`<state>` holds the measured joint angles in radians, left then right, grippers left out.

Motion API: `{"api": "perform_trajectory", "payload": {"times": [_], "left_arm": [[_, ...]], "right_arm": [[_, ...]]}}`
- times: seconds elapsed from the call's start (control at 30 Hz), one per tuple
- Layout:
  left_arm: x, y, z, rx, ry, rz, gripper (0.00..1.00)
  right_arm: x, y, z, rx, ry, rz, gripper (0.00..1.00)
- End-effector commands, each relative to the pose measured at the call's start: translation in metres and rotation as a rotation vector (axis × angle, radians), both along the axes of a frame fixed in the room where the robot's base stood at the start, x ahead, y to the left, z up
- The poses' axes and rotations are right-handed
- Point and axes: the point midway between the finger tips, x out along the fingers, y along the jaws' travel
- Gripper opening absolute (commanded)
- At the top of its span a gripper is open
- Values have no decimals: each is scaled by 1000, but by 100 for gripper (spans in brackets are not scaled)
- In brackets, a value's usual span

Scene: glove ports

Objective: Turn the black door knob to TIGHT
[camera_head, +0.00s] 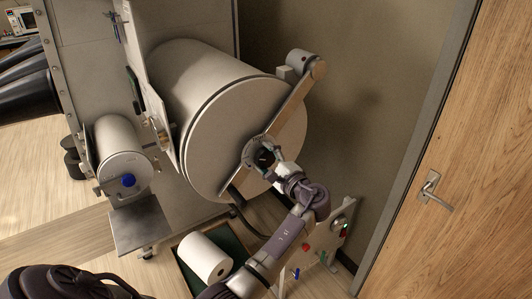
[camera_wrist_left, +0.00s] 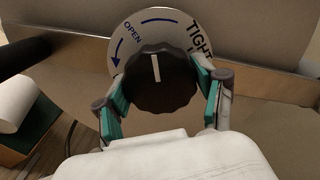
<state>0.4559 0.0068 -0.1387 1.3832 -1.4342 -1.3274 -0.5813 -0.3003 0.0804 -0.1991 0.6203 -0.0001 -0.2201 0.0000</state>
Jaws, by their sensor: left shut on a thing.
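The black knob (camera_wrist_left: 158,88) sits at the centre of the large round door (camera_head: 232,125), on its diagonal bar (camera_head: 296,98). A round label plate (camera_wrist_left: 184,20) behind it reads OPEN at upper left and TIGHT at upper right, with blue arrows. The knob's white line points almost straight up, slightly left, between the two words. My left gripper (camera_head: 263,154) is shut on the knob, with one green-padded finger on each side in the left wrist view (camera_wrist_left: 163,94). My right gripper is not in view.
A smaller drum (camera_head: 120,153) with a blue knob (camera_head: 128,180) is left of the large door, above a metal shelf (camera_head: 140,222). A wooden door (camera_head: 480,170) with a lever handle (camera_head: 431,188) stands at right.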

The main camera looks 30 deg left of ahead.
Motion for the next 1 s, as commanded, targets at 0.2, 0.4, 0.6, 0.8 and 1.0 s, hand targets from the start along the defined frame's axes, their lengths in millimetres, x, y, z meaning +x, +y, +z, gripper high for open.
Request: {"api": "perform_trajectory", "payload": {"times": [0.2,0.4,0.6,0.8,1.0], "left_arm": [[1,0,5,84,188,-3,35],[1,0,3,155,361,-2,35],[1,0,2,228,536,-1,35],[0,1,2,299,706,0,35],[0,1,1,358,850,2,35]], "right_arm": [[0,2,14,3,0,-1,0],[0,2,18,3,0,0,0],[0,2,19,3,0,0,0],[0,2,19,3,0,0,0],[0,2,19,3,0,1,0]]}}
